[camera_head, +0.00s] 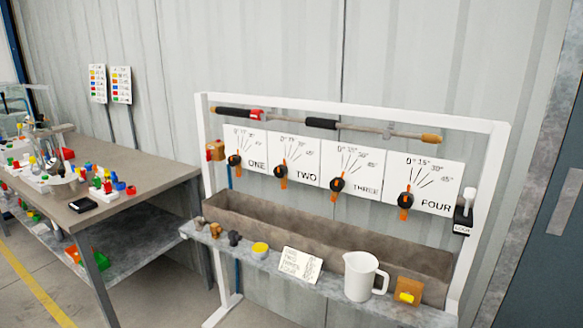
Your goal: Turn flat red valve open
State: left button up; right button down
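A small red piece (257,115) sits on the horizontal pipe (365,127) at the top of the white frame (470,120). It may be the flat red valve, but it is too small to tell its shape or whether it is open. Four dial panels hang below the pipe, labelled ONE (257,165), TWO (306,175), THREE (366,188) and FOUR (436,206). Each has a black knob with an orange pointer hanging roughly downward. An orange-red block (215,151) is on the frame's left post. Neither of my grippers is in view.
A brown trough (330,235) runs below the panels. On the ledge before it stand a white jug (361,276), a card (300,264) and small fittings. A black box with a white lever (464,214) is at right. A cluttered workbench (150,168) stands at left.

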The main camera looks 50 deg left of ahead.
aim_at(209, 154)
jog(key=u, duration=1.6)
